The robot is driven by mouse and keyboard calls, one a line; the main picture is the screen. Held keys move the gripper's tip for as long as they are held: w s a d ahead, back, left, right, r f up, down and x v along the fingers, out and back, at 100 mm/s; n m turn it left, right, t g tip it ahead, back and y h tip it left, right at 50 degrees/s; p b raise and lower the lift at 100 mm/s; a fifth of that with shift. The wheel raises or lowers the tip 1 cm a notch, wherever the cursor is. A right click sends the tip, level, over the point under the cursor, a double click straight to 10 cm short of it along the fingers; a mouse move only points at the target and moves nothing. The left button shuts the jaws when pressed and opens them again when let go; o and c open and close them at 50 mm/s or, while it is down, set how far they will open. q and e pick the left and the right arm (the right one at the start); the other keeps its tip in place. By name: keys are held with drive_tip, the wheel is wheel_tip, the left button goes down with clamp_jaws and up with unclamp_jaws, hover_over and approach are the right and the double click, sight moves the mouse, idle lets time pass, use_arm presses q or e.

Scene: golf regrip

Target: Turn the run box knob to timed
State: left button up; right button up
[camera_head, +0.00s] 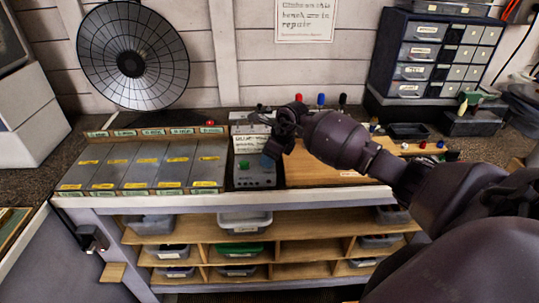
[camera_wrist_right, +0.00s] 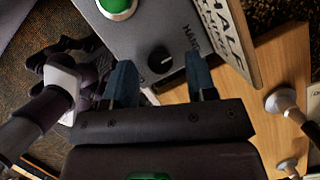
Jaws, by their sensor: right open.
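The run box (camera_head: 254,181) is a grey box on the bench, with a lettered plate (camera_head: 251,142) at its back. Its black round knob (camera_wrist_right: 161,60) shows in the right wrist view, with a small light mark on the side toward the word HAND. A green button (camera_wrist_right: 117,8) sits on the same face. No label reading timed is legible. My right gripper (camera_wrist_right: 160,78) is open, its blue fingers either side of the knob in that view; contact cannot be told. In the head view the right gripper (camera_head: 268,158) is over the box and hides its middle.
Grey panels with yellow labels (camera_head: 145,165) lie left of the box. A wooden board (camera_head: 320,172) lies right of it, with red, blue and black-topped handles behind. A drawer cabinet (camera_head: 420,55) stands at the back right. Shelves with bins (camera_head: 245,222) are below the bench.

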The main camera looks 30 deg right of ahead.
drive_tip(key=shift+w+f, duration=0.1)
drive_tip(key=shift+f, duration=0.1)
drive_tip(key=c, duration=0.9)
